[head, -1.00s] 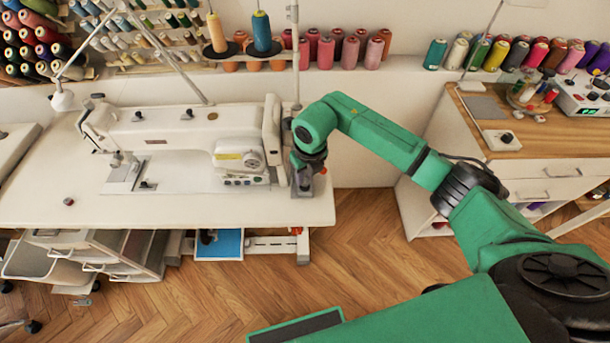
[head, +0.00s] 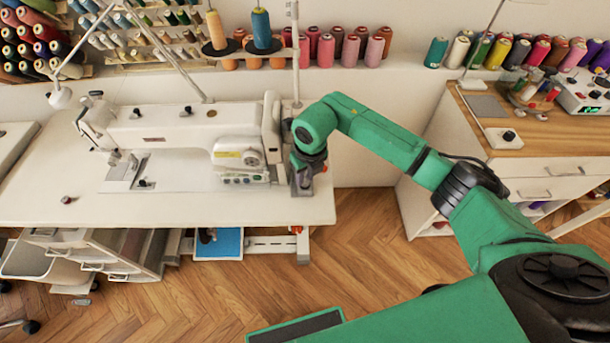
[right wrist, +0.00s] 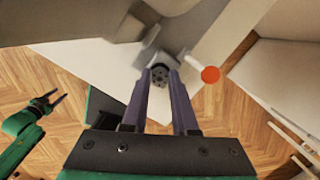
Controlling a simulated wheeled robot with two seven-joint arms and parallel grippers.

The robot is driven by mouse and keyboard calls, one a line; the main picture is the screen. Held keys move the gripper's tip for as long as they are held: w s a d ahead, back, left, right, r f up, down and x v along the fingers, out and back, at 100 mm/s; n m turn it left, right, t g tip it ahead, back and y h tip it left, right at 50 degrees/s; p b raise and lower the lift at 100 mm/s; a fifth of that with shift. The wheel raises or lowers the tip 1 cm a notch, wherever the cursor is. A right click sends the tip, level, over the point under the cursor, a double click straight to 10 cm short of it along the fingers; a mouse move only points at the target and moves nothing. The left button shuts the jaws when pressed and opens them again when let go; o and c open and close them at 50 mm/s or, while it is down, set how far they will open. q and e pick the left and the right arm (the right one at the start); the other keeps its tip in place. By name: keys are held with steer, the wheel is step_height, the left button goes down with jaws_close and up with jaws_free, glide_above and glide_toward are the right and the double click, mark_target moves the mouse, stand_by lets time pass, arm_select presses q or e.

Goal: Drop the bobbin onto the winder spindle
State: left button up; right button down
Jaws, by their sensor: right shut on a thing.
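My right gripper (head: 303,186) is at the right end of the white sewing table, beside the sewing machine (head: 185,138). In the right wrist view its two fingers (right wrist: 160,80) are shut on a small dark round bobbin (right wrist: 160,73) with holes in its face. A grey block-like part, possibly the winder (right wrist: 150,48), shows just beyond the bobbin. I cannot make out the spindle, nor whether the bobbin touches it. A white rod with an orange-red disc (right wrist: 210,74) stands to the right of the fingers. My left gripper (right wrist: 46,98) shows at the left of the right wrist view, open and empty.
The sewing table (head: 200,207) has a clear front strip. A small dark red piece (head: 67,199) lies at its left. Thread cones (head: 260,30) stand behind the machine. A wooden-topped cabinet (head: 520,150) is at the right, with open floor (head: 350,235) between.

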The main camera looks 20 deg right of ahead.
steer(key=c, duration=0.6)
jaws_free()
steer(key=shift+r, duration=0.1)
